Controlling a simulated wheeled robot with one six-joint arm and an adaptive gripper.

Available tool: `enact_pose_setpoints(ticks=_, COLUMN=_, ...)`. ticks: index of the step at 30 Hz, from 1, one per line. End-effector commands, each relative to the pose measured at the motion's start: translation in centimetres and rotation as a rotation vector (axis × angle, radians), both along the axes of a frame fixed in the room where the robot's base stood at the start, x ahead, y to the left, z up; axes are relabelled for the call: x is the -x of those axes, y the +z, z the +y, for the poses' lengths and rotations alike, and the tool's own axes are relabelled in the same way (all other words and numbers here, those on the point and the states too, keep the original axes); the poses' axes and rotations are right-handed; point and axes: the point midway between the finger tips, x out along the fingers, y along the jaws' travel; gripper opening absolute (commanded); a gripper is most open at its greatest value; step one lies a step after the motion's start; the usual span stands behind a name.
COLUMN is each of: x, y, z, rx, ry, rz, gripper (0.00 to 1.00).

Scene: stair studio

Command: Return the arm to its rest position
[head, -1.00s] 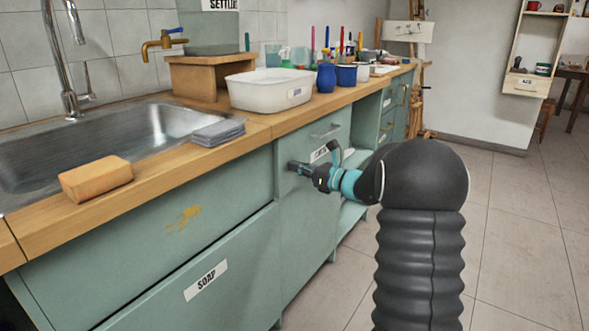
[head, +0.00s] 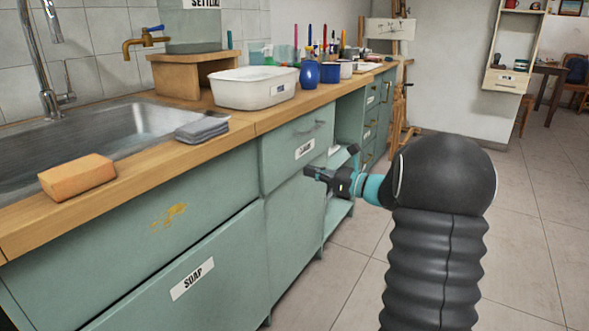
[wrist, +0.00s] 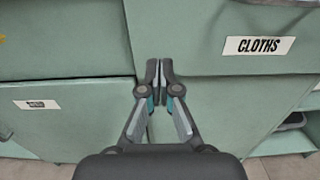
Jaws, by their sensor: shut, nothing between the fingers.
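My gripper (head: 308,176) is in front of the green cabinet fronts, below the wooden counter, at the end of my dark arm. In the wrist view my gripper (wrist: 159,68) has its two fingertips together with nothing between them. Behind it are green cabinet panels. A drawer front labelled CLOTHS (wrist: 258,46) is at the upper right there. The same drawer (head: 290,150) shows in the head view, just above and left of the gripper, and looks closed. I cannot tell whether the fingertips touch the cabinet.
The counter (head: 240,118) bears a white basin (head: 255,95), an orange sponge (head: 77,177), folded grey cloths (head: 202,130) and a blue jar (head: 310,74). The metal sink (head: 100,140) is at left. An easel (head: 403,110) stands at the back. Tiled floor (head: 530,220) at right is open.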

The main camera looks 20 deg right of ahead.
Motion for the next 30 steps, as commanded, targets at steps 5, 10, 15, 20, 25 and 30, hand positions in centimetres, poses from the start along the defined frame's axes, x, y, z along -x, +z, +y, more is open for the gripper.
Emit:
enact_pose_setpoints(ticks=5, x=2.0, y=0.0, z=-1.7, rx=0.0, ry=-0.001, rz=0.0, gripper=0.0)
enact_pose_setpoints(ticks=10, x=2.7, y=0.0, z=-2.2, rx=0.001, ry=0.002, rz=0.001, gripper=0.0)
enact_pose_setpoints(ticks=15, x=2.8, y=0.0, z=-2.2, rx=0.011, ry=0.003, rz=-0.008, gripper=0.0)
enact_pose_setpoints(ticks=20, x=3.0, y=-1.7, z=-2.0, rx=0.15, ry=0.015, rz=-0.034, gripper=0.0)
enact_pose_setpoints(ticks=25, x=6.2, y=-7.8, z=-0.3, rx=0.416, ry=0.146, rz=0.015, gripper=0.0)
enact_pose_setpoints(ticks=30, x=11.6, y=-11.1, z=2.4, rx=0.732, ry=0.355, rz=0.009, gripper=0.0)
